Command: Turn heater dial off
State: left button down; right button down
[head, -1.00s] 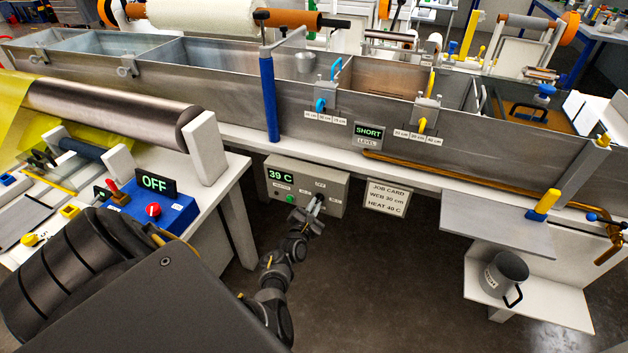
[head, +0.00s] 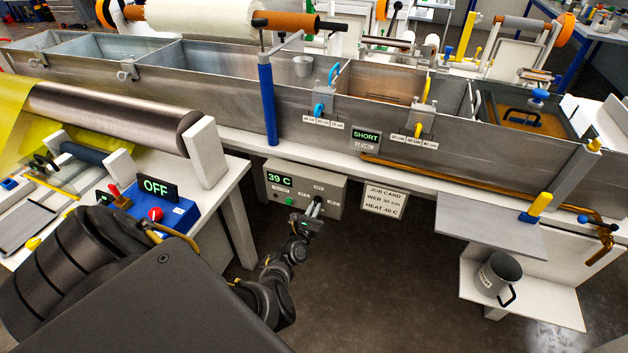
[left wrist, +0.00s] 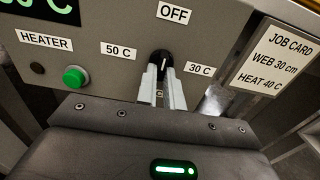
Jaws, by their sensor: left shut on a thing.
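The heater box (head: 333,200) is a grey panel under the bath's shelf; its display reads 39 C. In the left wrist view its black heater dial (left wrist: 161,58) sits among the labels OFF above, 50 C at left and 30 C at right. The dial's white mark points up, a little to the right, toward the OFF label (left wrist: 173,13). My left gripper (head: 314,208) is at the dial; in the left wrist view its two fingers (left wrist: 162,78) are closed on the dial's sides. The fingers hide the dial's lower part. My right gripper is not in view.
A green button (left wrist: 75,78) sits left of the dial. A job card (head: 384,200) hangs right of the box, reading WEB 30 cm, HEAT 40 C. The white bench (head: 236,165) with a blue OFF switch box (head: 178,215) stands left. A grey jug (head: 497,272) stands low at right.

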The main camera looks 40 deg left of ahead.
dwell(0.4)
pick_arm(q)
jog(key=c, duration=1.6)
grip_release()
jog(key=shift+o, duration=0.4)
jog(key=p+v, duration=0.2)
jog(key=v, duration=0.8)
jog(key=shift+s, duration=0.35)
jog(key=shift+d, duration=0.15)
